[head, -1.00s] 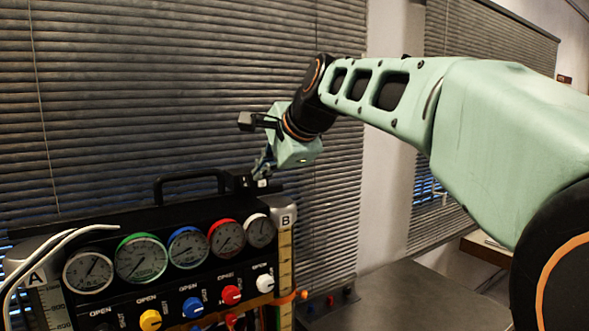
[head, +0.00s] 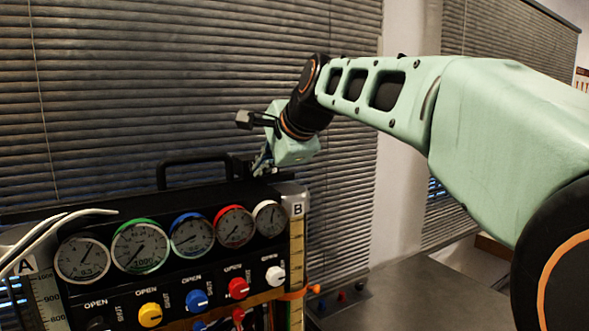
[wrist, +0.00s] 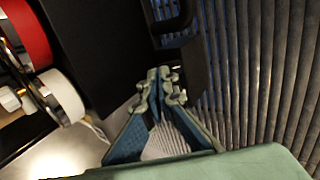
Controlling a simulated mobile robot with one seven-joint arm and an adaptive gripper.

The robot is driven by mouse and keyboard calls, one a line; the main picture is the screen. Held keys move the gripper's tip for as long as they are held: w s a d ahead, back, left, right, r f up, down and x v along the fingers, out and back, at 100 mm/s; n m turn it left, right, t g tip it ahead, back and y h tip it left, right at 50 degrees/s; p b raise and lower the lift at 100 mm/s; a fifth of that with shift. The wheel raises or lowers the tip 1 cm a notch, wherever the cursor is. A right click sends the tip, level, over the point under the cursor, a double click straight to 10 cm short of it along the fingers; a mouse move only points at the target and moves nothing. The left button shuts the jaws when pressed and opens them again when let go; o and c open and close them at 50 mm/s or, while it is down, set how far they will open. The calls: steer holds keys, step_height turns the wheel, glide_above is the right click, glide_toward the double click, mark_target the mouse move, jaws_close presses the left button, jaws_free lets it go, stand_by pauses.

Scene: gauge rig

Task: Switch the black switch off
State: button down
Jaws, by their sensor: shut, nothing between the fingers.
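The gauge rig is a black case (head: 130,208) with a row of dials and a row of coloured knobs marked OPEN and SHUT. A dark knob (head: 96,324) at the lower left, cut by the picture's bottom edge, may be the black switch; its setting cannot be read. My gripper (head: 258,168) is above the right end of the case's top, near post B and far from that knob. In the wrist view its fingers (wrist: 160,78) are shut with nothing between them, beside the case's handle. No black switch shows clearly in the wrist view.
Yellow (head: 149,315), blue (head: 196,300), red (head: 238,288) and white (head: 274,275) knobs sit in the row. A carry handle (head: 190,160) stands on top. White cables (head: 50,225) cross the left. A small control box (head: 338,298) lies on the grey table (head: 420,290). Blinds stand close behind.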

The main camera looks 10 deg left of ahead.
steer(key=shift+w+f+b, duration=0.15)
steer(key=shift+f+b, duration=0.5)
steer(key=shift+b, duration=0.5)
steer(key=shift+a+f+t+y+b, duration=0.15)
steer(key=shift+t+y+b, duration=0.3)
steer(key=shift+b, duration=0.65)
steer(key=shift+w+r+p, duration=0.1)
steer(key=shift+r+p, duration=0.8)
steer(key=shift+r, duration=0.3)
